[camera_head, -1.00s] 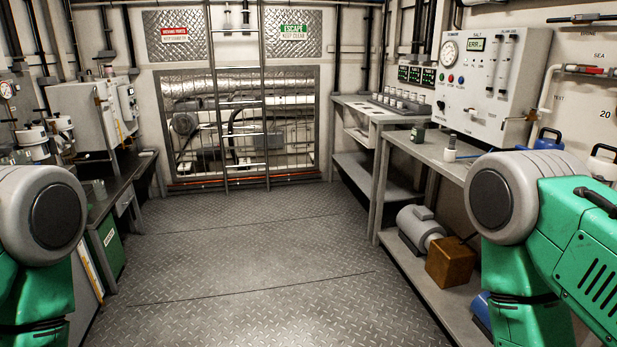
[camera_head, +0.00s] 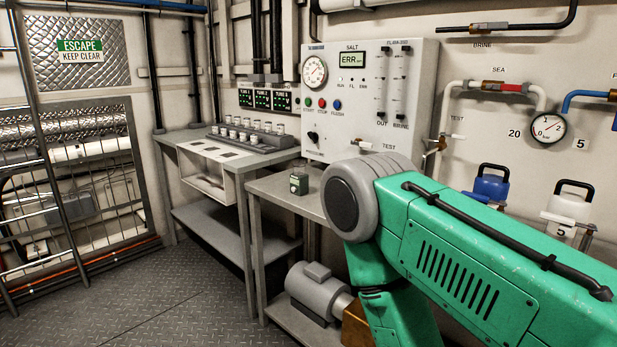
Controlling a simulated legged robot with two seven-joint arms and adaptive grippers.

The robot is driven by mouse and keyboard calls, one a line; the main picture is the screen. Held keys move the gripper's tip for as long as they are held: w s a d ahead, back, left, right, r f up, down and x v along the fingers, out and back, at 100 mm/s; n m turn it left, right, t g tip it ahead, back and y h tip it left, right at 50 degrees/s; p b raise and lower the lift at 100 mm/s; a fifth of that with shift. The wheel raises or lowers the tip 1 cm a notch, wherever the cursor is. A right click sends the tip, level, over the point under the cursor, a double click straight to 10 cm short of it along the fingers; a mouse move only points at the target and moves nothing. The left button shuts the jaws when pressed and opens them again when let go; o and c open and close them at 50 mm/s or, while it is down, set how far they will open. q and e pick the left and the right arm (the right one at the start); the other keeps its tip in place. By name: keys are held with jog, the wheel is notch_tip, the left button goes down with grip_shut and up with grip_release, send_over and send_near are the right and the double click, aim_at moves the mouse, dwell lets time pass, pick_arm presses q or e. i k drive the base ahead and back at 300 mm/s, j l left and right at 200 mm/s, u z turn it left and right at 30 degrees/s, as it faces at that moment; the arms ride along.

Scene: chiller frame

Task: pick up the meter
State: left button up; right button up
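A small dark green, boxy device with a pale face, which looks like the meter (camera_head: 299,183), stands on the grey bench (camera_head: 268,187) below the white control panel. It is small, and I cannot read its face. My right arm crosses the lower right of the view and hides part of the bench just right of the device. Neither gripper is in view. Nothing of mine touches the device.
The white panel (camera_head: 350,105) with a gauge and an "ERR" display rises behind the bench. A rack of cups (camera_head: 247,136) stands on the table to the left. A grey motor (camera_head: 318,290) sits on the low shelf. The metal floor (camera_head: 170,295) at the lower left is clear.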

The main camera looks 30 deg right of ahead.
aim_at(299, 179)
jog(key=i+j+z, duration=0.1)
jog(key=i+z, duration=0.2)
jog(key=z, duration=0.15)
jog(key=i+j+z, duration=0.25)
jog(key=z, duration=0.15)
jog(key=i+j+z, duration=0.25)
jog(key=z, duration=0.2)
jog(key=i+j+z, duration=0.15)
jog(key=j+z, duration=0.25)
jog(key=i+j+z, duration=0.15)
jog(key=j+z, duration=0.3)
